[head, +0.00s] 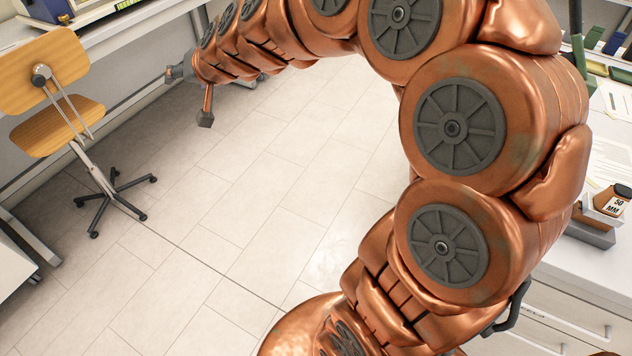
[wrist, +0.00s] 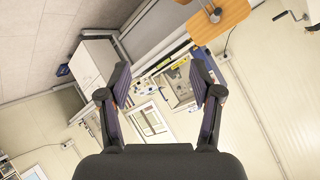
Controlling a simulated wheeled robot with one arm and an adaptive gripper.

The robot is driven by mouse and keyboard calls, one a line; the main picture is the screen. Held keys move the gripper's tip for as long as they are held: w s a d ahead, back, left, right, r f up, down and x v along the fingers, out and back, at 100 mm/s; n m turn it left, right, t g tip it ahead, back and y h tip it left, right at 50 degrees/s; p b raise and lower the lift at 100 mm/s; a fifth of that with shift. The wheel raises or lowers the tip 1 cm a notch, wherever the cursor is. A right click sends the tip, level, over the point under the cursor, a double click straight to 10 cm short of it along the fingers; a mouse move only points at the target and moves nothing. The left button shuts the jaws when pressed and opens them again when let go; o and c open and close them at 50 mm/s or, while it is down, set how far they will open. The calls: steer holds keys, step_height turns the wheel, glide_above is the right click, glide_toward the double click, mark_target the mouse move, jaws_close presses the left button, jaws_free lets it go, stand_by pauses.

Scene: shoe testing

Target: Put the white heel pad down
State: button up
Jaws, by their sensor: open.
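My gripper (wrist: 161,82) shows in the wrist view with its two dark fingers spread apart and nothing between them. In the head view, the far end of my copper arm reaches to the upper left, above the floor near the chair, and its small grey tip (head: 180,72) is hard to make out. No white heel pad can be made out for certain.
A wooden swivel chair (head: 58,92) stands at left, beside a white bench (head: 125,38). A white worktop (head: 603,262) with drawers and papers runs along the right, partly hidden by my arm. The tiled floor (head: 235,200) between is clear.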

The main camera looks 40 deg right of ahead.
steer(key=s+a+f+n+g, duration=0.1)
steer(key=s+a+f+g, duration=0.15)
steer(key=s, duration=0.45)
steer(key=s+a+f+n+g, duration=0.1)
steer(key=s+f+n+g, duration=0.15)
steer(key=s, duration=0.45)
steer(key=s+a+f+n+g, duration=0.1)
steer(key=s+a+f+g, duration=0.15)
steer(key=s, duration=0.45)
steer(key=s+d+f+g+h, duration=0.1)
steer(key=s+d+f+g, duration=0.1)
steer(key=s, duration=0.7)
steer(key=s+d+f+g+h, duration=0.1)
steer(key=s+d, duration=0.4)
steer(key=s, duration=0.5)
steer(key=shift+s+f+g+h, duration=0.3)
steer(key=shift+f+g, duration=0.4)
steer(key=shift+g, duration=0.45)
step_height(320, 180, up, 3)
steer(key=p, duration=0.2)
steer(key=shift+f+p, duration=0.2)
steer(key=shift+p, duration=0.15)
